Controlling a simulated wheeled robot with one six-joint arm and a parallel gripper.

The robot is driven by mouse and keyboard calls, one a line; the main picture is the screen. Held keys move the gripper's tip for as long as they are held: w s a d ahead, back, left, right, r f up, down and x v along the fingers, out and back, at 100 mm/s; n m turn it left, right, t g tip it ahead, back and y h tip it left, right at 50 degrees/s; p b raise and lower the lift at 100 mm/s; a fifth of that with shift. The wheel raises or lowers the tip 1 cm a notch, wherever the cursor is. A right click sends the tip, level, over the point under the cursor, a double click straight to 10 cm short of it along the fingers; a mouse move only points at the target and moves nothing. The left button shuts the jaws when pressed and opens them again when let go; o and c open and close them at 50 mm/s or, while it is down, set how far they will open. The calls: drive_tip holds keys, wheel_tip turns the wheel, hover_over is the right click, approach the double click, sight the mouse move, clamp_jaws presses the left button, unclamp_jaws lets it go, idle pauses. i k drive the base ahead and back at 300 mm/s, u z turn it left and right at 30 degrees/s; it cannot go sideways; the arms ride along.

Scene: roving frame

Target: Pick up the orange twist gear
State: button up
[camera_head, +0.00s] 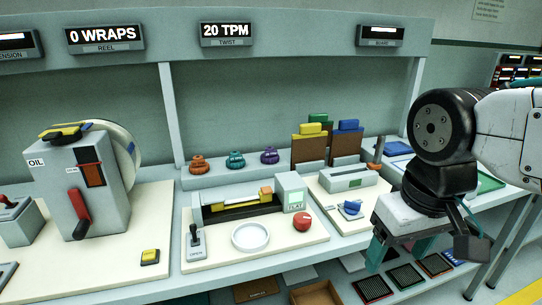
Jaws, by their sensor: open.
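The orange twist gear (197,165) stands on the raised ledge at the back of the bench, left of centre. A teal gear (235,161) and a purple gear (270,156) stand in a row to its right. My gripper (396,252) points downward at the right, in front of the bench edge, far to the right of the orange gear and nearer the camera. Its teal fingers are apart, and I see nothing between them.
An oil machine with a red lever (78,210) stands left. A joystick (195,237), a white dish (250,236) and a red knob (302,222) are on the panel before the gears. Coloured-top blocks (309,149) stand right of them. A post (172,115) rises behind the orange gear.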

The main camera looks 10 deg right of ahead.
sight(198, 166)
drive_tip(key=z, duration=0.2)
drive_tip(key=k, duration=0.4)
drive_tip(key=u, duration=1.25)
drive_tip(key=i, duration=1.4)
drive_tip(key=z, duration=0.95)
